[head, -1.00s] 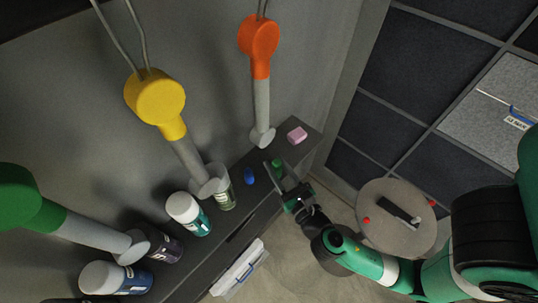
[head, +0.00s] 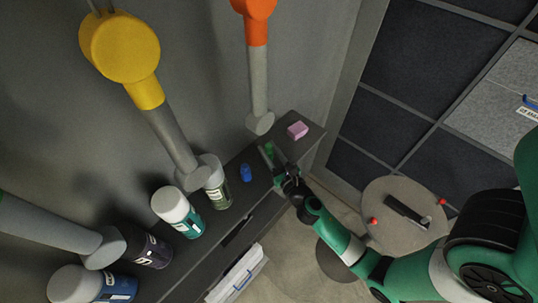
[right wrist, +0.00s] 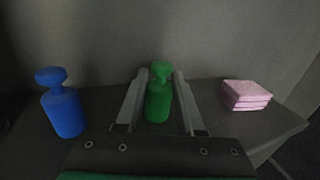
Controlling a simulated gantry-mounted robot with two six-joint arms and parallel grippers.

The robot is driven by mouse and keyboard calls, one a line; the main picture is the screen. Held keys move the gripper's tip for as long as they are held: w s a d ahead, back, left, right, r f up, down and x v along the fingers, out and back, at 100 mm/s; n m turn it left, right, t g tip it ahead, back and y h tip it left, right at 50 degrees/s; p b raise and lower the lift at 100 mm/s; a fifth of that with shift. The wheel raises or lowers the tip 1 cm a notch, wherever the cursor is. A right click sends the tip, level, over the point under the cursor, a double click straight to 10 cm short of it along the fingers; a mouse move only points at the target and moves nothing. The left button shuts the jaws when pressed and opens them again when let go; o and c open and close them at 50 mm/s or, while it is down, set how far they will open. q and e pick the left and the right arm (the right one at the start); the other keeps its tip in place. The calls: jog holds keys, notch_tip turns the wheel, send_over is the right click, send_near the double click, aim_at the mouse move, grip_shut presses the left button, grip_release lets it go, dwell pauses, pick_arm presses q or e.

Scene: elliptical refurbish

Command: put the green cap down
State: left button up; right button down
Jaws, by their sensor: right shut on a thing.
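The green cap (right wrist: 158,95) is a small bottle-shaped piece with a narrow neck and round top, upright in the right wrist view. It sits between the two fingers of my right gripper (right wrist: 158,90), which is shut on it. In the head view the green cap (head: 269,150) shows small at the fingertips of my right gripper (head: 272,158), over the dark shelf (head: 240,205). I cannot tell whether its base touches the shelf. My left gripper is not in view.
A blue cap (head: 246,172) stands left of the green cap, and a pink sponge stack (head: 297,130) lies to the right. Several bottles, including a clear one (head: 218,190) and a teal one (head: 180,212), line the shelf. Yellow (head: 120,45) and orange (head: 256,8) dispensers hang above.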

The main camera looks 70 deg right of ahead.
jog(key=shift+f, duration=0.2)
jog(key=c, duration=0.5)
grip_release()
jog(key=shift+r, duration=0.1)
jog(key=shift+r, duration=0.1)
jog(key=b+v, duration=0.2)
jog(key=v, duration=1)
jog(key=shift+r, duration=0.1)
